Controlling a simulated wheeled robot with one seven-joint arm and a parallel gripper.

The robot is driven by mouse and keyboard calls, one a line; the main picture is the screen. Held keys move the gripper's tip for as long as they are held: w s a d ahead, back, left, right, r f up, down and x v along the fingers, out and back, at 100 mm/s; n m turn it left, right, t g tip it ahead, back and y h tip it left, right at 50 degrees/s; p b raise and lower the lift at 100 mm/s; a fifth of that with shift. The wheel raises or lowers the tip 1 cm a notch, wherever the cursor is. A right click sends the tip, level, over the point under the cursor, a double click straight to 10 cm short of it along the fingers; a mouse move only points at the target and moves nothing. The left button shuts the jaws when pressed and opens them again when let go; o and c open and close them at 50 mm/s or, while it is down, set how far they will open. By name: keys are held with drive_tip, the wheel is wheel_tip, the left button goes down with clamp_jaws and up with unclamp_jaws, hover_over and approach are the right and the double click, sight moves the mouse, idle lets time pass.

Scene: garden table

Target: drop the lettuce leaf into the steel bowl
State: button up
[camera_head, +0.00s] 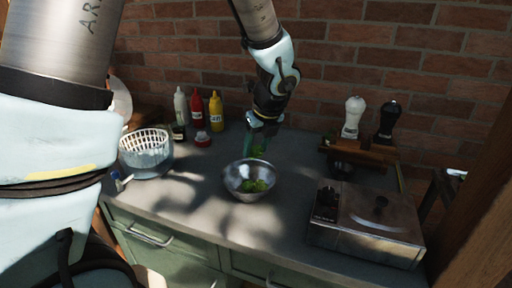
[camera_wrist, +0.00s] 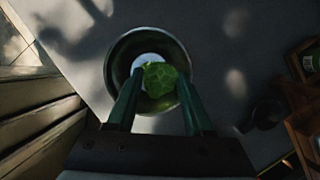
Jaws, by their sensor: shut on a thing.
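My gripper (camera_head: 258,148) is above the back part of the bowl, pointing down. It is shut on a green lettuce leaf (camera_wrist: 160,78), which sits between the two fingertips and over the bowl opening in the wrist view. In the head view the held leaf (camera_head: 258,154) is small and partly hidden by the fingers. The leaf hides part of the bowl's inside.
A white colander basket (camera_head: 146,152) stands left of the bowl. White, red and yellow bottles (camera_head: 215,112) stand at the back left. A metal box with a lid (camera_head: 368,222) is at the right. Shakers (camera_head: 353,118) stand on a wooden rack at the back right.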

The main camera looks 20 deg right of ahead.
sight(258, 158)
wheel_tip(258, 158, down, 6)
drive_tip(key=b, duration=0.5)
drive_tip(key=shift+r, duration=0.15)
drive_tip(key=o, duration=1.4)
drive_tip(key=b+v, duration=0.1)
drive_tip(key=v, duration=1)
